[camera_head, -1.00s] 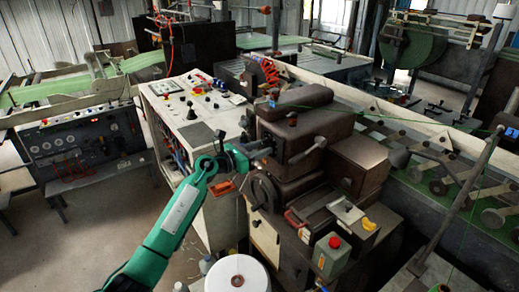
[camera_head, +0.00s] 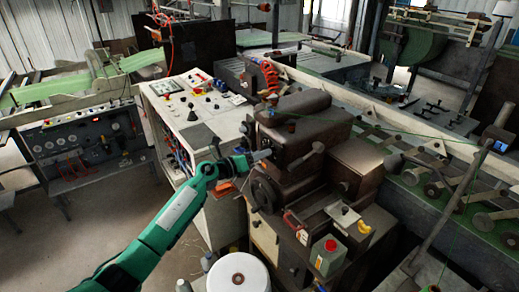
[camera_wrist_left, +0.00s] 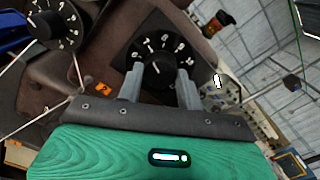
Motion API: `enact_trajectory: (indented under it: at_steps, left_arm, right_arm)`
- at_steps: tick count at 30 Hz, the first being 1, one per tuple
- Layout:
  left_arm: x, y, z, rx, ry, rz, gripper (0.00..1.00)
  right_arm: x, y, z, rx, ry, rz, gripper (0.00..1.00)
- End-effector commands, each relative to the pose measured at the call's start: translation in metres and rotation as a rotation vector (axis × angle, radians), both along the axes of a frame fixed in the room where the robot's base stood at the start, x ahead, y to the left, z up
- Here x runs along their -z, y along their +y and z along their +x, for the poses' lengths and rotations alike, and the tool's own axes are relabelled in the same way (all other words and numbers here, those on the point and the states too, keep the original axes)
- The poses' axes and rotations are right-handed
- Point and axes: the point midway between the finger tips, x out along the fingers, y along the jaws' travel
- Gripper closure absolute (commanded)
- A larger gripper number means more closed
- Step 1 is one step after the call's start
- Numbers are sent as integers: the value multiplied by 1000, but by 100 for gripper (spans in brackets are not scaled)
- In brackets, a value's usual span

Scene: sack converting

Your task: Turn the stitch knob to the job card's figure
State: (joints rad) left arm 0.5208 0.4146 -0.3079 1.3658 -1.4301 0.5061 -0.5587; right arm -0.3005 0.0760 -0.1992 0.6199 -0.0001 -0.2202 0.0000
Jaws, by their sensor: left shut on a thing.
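My left gripper (camera_head: 264,154) reaches the left side of the dark brown machine head (camera_head: 318,122) in the head view. In the left wrist view its two grey fingers (camera_wrist_left: 160,88) are shut on a black knob (camera_wrist_left: 157,72), one on each side. The knob sits on a round black dial with white figures. A white mark shows on the knob near its top; the exact setting is too small to read. A second black numbered knob (camera_wrist_left: 52,22) is at the upper left of the wrist view. I cannot make out a job card. My right gripper is not in view.
A handwheel (camera_head: 264,195) is just below the left gripper. A grey-green box with a red button (camera_head: 328,254) and a white thread cone (camera_head: 238,274) stand in front. A control console (camera_head: 195,122) is behind the arm. Open floor lies at left.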

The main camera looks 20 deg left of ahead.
Motion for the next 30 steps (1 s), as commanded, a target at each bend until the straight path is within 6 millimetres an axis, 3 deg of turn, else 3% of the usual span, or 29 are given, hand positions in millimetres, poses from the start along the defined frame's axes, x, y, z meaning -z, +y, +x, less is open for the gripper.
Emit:
enact_trajectory:
  at_steps: [15, 30]
  left_arm:
    - [-1, 0, -1, -1, 285, -359, 86]
    - [0, 0, -1, -1, 414, -528, 86]
  right_arm:
    - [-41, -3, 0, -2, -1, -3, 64]
    - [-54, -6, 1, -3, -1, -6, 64]
